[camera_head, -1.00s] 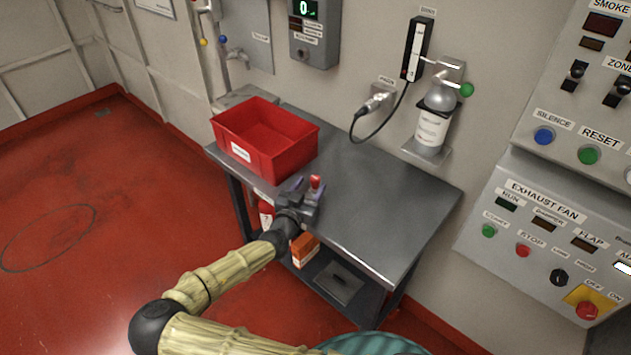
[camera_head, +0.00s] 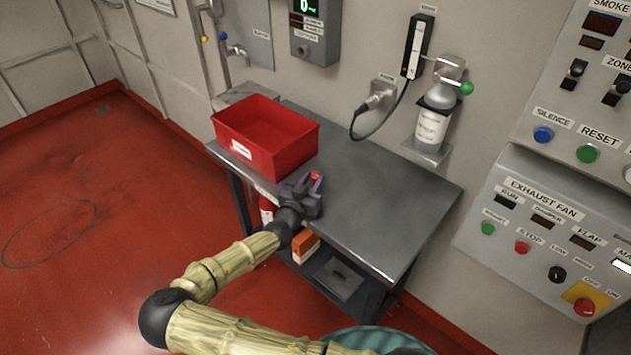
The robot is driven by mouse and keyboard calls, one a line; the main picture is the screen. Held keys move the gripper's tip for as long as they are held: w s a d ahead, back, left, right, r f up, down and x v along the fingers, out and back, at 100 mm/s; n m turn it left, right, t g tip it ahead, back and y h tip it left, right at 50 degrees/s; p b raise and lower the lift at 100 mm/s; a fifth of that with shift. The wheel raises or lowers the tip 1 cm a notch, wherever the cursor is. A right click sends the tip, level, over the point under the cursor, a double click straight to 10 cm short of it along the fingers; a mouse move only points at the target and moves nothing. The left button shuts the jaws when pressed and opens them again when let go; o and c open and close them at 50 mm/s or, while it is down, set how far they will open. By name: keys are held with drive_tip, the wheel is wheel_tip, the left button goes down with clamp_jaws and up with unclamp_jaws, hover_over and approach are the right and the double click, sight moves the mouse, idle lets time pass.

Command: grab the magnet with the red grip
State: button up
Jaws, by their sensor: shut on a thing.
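The magnet's red grip (camera_head: 315,176) shows as a small red spot at the left part of the grey table, just right of the red bin. My gripper (camera_head: 311,182) reaches over the table's front edge, with its fingers on either side of the red grip, and is shut on it. The magnet's lower part is hidden behind my fingers and wrist. I cannot tell whether it touches the tabletop.
A red bin (camera_head: 292,148) stands at the table's left end. The tabletop (camera_head: 375,205) to the right is clear. A bottle (camera_head: 432,122) sits in a wall bracket behind. An orange box (camera_head: 305,245) is below the tabletop. A control panel (camera_head: 545,240) is at right.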

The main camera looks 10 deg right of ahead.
drive_tip(key=shift+r, duration=0.1)
wheel_tip(320, 180, up, 10)
drive_tip(key=b, duration=0.1)
idle(0.6)
drive_tip(key=shift+d, duration=0.1)
idle(0.5)
